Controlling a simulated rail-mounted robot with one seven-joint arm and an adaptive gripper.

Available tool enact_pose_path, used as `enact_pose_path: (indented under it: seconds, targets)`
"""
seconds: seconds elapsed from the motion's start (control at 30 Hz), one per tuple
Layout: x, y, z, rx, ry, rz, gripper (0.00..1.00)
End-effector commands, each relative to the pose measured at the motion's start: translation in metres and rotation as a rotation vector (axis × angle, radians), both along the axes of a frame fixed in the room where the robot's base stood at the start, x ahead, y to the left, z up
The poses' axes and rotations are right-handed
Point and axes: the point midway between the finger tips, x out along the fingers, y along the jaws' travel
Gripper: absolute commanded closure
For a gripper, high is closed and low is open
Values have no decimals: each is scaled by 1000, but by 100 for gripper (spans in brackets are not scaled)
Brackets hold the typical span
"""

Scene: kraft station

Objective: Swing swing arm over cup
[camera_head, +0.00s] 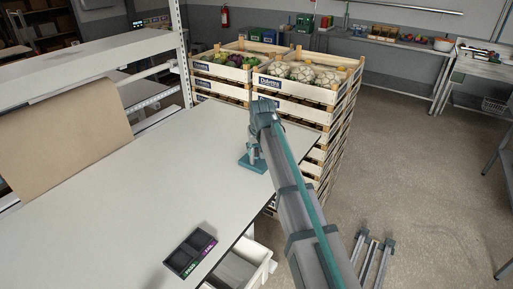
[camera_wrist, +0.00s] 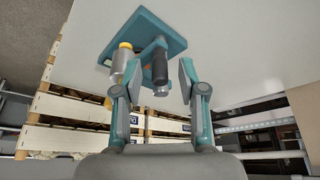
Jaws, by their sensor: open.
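A small device with a teal square base (camera_head: 246,165) stands on the white table near its right edge. In the wrist view its teal base plate (camera_wrist: 143,22) carries a grey cylinder with a yellow band (camera_wrist: 121,62) and a dark cylinder with a silver end (camera_wrist: 160,72). I cannot tell which part is the swing arm or the cup. My gripper (camera_wrist: 160,80) is open, its fingers apart with the dark cylinder showing between them; contact is unclear. In the head view my arm hides much of the device.
The white table (camera_head: 110,190) is mostly bare. A dark two-pocket tray (camera_head: 190,251) lies near its front edge, above an open white drawer (camera_head: 240,268). Stacked wooden crates (camera_head: 305,105) with vegetables stand close behind the device. Brown paper (camera_head: 65,125) hangs at left.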

Motion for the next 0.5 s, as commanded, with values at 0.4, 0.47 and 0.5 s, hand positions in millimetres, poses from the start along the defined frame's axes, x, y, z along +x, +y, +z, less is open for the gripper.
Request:
enact_pose_path:
  seconds: [0.4,0.47,0.5]
  targets:
    - [0,0,0,0,-1,0,94]
    - [0,0,0,0,-1,0,100]
    - [0,0,0,0,0,0,100]
